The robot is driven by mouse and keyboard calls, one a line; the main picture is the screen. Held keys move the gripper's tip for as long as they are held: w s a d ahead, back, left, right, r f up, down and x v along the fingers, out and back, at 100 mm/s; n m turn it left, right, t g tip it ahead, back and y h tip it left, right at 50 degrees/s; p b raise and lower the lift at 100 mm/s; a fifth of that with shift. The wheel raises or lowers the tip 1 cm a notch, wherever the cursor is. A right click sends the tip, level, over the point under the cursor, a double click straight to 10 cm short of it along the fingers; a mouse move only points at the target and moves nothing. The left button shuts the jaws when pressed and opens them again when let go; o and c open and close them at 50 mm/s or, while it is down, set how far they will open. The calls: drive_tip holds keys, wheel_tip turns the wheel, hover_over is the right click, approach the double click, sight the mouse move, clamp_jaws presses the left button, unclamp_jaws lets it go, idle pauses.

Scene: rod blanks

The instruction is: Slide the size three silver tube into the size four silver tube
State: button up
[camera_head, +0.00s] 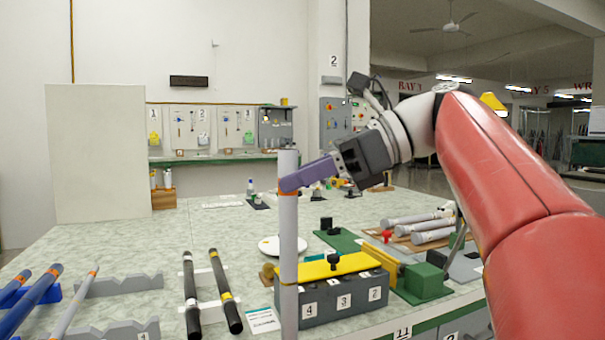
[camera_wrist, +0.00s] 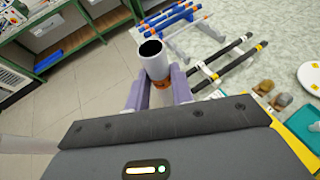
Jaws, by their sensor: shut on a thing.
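My gripper (camera_head: 290,182), with purple fingers, is shut on a silver tube (camera_head: 288,240) with an orange band below its upper end. The tube stands upright in front of the table, and its lower end is cut off by the frame edge. The wrist view shows the tube's open, hollow top (camera_wrist: 153,62) between the fingers. A thin silver tube (camera_head: 72,307) with an orange band lies on a grey notched rack at the left. Several thick grey tubes (camera_head: 432,236) lie at the right. I cannot tell the size of any tube.
A grey block (camera_head: 322,304) marked 4, 3, 2 with a yellow top stands just behind the held tube. Black rods (camera_head: 224,290) and blue rods (camera_head: 38,290) lie to the left. A white dish (camera_head: 270,245) sits behind.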

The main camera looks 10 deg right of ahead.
wheel_tip(320, 180, down, 17)
drive_tip(key=b, duration=1)
drive_tip(key=shift+f, duration=0.2)
idle(5.0)
drive_tip(key=o, duration=0.9)
drive_tip(key=shift+c, duration=0.2)
drive_tip(key=p+v, duration=0.2)
drive_tip(key=v, duration=0.5)
drive_tip(key=shift+d+r, duration=0.15)
drive_tip(key=shift+d, duration=0.2)
